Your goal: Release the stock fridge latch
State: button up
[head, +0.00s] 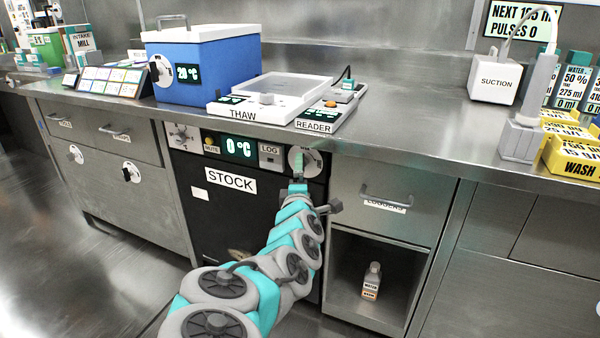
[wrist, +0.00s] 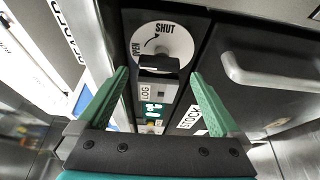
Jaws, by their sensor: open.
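The stock fridge (head: 232,212) is a black-fronted unit under the counter, labelled STOCK, with a display reading 0 °C. Its door looks closed. The latch is a round white dial (head: 312,160) at the panel's right end. In the wrist view the dial (wrist: 175,38) bears the words SHUT and OPEN, a curved arrow and a black knob (wrist: 158,64). My gripper (head: 298,170) is in front of the dial and partly hides it. In the wrist view the open green fingers of my gripper (wrist: 160,80) stand on either side of the knob, with nothing between them; contact cannot be told.
A LOG button (head: 270,151) and a MUTE button (head: 211,145) sit left of the dial. A drawer handle (head: 386,198) projects to the right, above an open cubby with a bottle (head: 371,281). The counter edge (head: 400,160) overhangs the panel.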

jog(key=shift+s+d, duration=0.15)
jog(key=shift+s, duration=1.75)
